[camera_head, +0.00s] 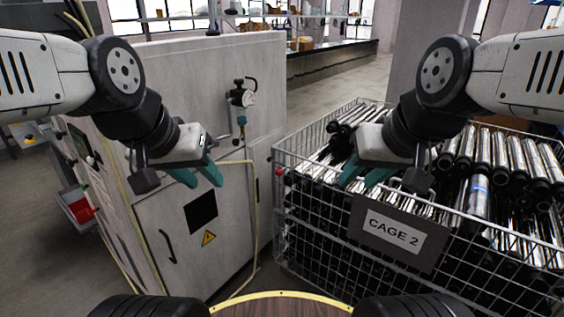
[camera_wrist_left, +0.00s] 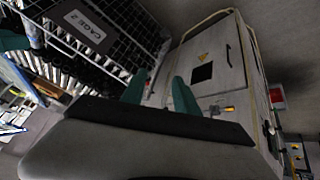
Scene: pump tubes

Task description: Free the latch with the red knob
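A small red knob (camera_head: 278,171) shows at the upper left corner of the wire cage (camera_head: 318,176) in the head view. The latch around it is too small to make out. My left gripper (camera_head: 197,177) is open and empty in front of the grey cabinet, to the left of the red knob. Its two teal fingers stand apart in the left wrist view (camera_wrist_left: 160,93). My right gripper (camera_head: 364,177) is open with nothing between its fingers, above the cage front, right of the knob.
The cage is full of metal tubes (camera_head: 479,197) and bears a "CAGE 2" sign (camera_head: 393,236). A grey cabinet (camera_head: 170,75) with a gauge (camera_head: 246,98) stands at the left, with a narrow gap to the cage. A brown round surface (camera_head: 280,307) lies close in front.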

